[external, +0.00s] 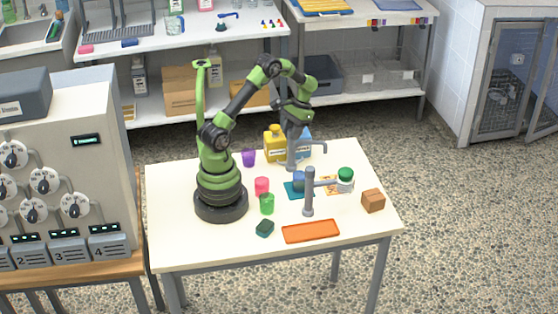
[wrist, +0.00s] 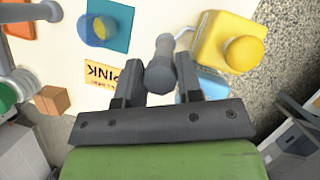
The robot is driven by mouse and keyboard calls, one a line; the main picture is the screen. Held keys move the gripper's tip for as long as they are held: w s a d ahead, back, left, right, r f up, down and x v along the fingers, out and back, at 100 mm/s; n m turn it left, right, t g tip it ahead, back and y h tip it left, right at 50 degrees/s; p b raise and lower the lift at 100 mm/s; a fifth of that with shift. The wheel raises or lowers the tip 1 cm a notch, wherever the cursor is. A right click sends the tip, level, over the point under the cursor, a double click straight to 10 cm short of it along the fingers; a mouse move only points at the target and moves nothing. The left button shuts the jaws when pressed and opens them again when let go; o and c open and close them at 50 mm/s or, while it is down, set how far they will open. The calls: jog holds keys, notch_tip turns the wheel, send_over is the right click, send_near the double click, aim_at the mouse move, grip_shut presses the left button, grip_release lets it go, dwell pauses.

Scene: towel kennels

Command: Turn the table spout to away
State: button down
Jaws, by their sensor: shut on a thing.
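Two grey spouts with upright posts stand on the white table. The rear spout (external: 291,160) has its side arm pointing to the right in the external view. My gripper (external: 293,132) reaches down onto it from above. In the wrist view the grey spout (wrist: 160,72) sits between the two fingers of my gripper (wrist: 159,85), which is shut on it. The front spout (external: 309,195) stands apart, its arm pointing right towards a green-lidded jar (external: 345,179).
A yellow bottle (external: 272,143) and a blue bottle (external: 305,142) stand close to the rear spout. A blue cup (external: 299,182) stands on a teal mat near the front spout. A brown box (external: 373,201), an orange tray (external: 310,231) and coloured cups stand around. The table's left front is clear.

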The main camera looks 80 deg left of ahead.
jog(key=shift+n+t+h, duration=0.5)
jog(key=shift+n+h, duration=0.1)
jog(key=shift+n, duration=1.2)
jog(key=c, duration=0.8)
grip_release()
jog(key=shift+r, duration=0.15)
jog(key=shift+v, duration=4.85)
